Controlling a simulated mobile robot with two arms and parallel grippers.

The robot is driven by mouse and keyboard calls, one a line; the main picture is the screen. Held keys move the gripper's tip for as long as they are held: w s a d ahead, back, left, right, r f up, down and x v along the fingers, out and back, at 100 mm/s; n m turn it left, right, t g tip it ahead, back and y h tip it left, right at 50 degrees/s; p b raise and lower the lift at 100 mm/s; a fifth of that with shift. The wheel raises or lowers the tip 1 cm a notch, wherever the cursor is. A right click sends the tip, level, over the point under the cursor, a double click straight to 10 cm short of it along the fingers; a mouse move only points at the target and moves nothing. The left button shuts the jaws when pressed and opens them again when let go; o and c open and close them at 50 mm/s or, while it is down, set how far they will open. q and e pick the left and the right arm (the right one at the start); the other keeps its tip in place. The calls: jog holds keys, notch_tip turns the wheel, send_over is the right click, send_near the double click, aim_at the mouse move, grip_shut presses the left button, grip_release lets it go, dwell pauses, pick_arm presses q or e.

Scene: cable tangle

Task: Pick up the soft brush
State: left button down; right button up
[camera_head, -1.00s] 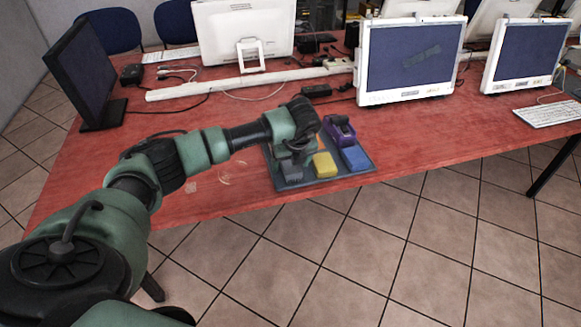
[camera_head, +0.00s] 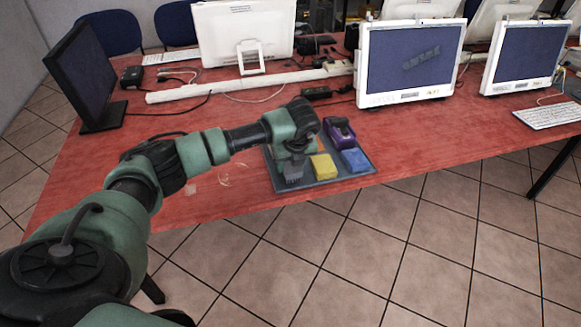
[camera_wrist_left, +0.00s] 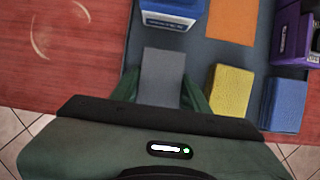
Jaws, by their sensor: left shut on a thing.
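A grey block-shaped thing (camera_head: 291,174), which I take to be the soft brush, is at the near left corner of the tray; its lower part looks streaked, like bristles. In the left wrist view the grey block (camera_wrist_left: 162,76) lies between the two green fingers. My left gripper (camera_head: 292,160) points down from above and is shut on it. Whether its underside is clear of the tray is hard to tell. My right gripper is in neither view.
The grey tray (camera_head: 330,178) also holds a yellow block (camera_head: 323,167), a blue block (camera_head: 355,160), a purple item (camera_head: 339,132), an orange piece (camera_wrist_left: 232,20) and a blue labelled box (camera_wrist_left: 172,12). Monitors and cables stand behind.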

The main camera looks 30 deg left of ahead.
pick_arm(q)
notch_tip(320, 180, up, 19)
jog(key=b, duration=0.1)
